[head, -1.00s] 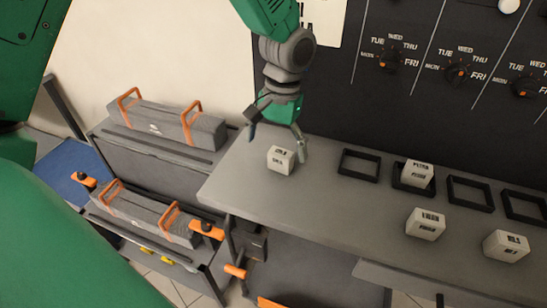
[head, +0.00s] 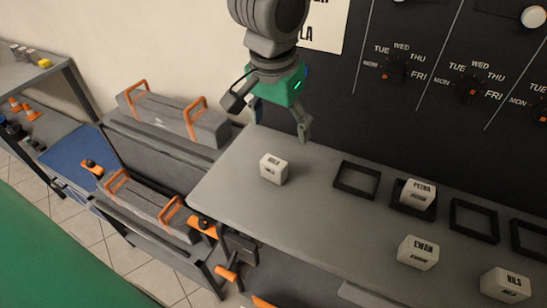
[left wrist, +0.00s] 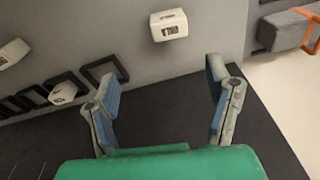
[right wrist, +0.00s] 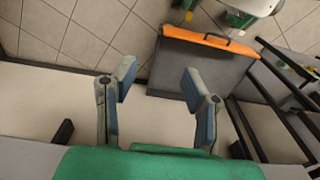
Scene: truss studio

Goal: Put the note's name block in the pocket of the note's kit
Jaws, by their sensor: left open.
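A white name block (head: 273,169) lies alone near the left end of the grey shelf; its lettering is too small to read surely. It also shows in the left wrist view (left wrist: 169,26). My left gripper (head: 281,128) is open and empty, behind and above this block, apart from it. Square black pockets line the shelf: an empty one (head: 341,187), one (head: 400,201) holding the PETRA block (head: 417,192), and others (head: 456,228) to the right. The note (head: 325,25) on the wall is mostly hidden by my arm. My right gripper (right wrist: 158,75) is open and empty over the floor.
The EWAN block (head: 418,252) and NILS block (head: 505,284) stand on the shelf (head: 320,235) in front of the pockets. A black panel with day dials (head: 397,70) rises behind. Grey cases with orange handles (head: 175,118) are at left. An orange-edged case (right wrist: 205,60) is below my right gripper.

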